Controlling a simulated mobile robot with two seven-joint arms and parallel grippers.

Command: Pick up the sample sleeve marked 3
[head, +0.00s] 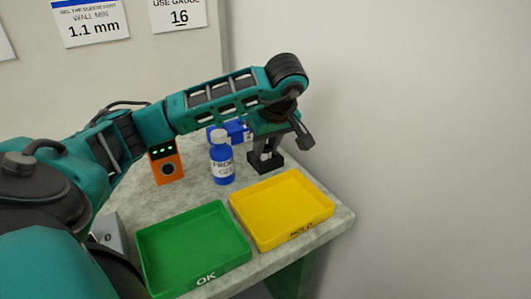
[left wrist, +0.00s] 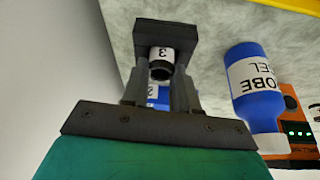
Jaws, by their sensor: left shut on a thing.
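The sample sleeve marked 3 (left wrist: 162,56) shows in the left wrist view as a small white-banded cylinder with a dark open end. My left gripper (head: 266,161) is shut on it, and the sleeve sits between the fingers. I cannot tell whether the sleeve touches the worktop. My right gripper is in neither view.
A blue bottle (head: 222,165) stands left of the gripper, with a blue block (head: 237,131) behind it. An orange device (head: 167,167) with green lights stands farther left. A yellow tray (head: 262,243) and a green tray (head: 165,291) lie at the front. A wall (head: 430,130) is at right.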

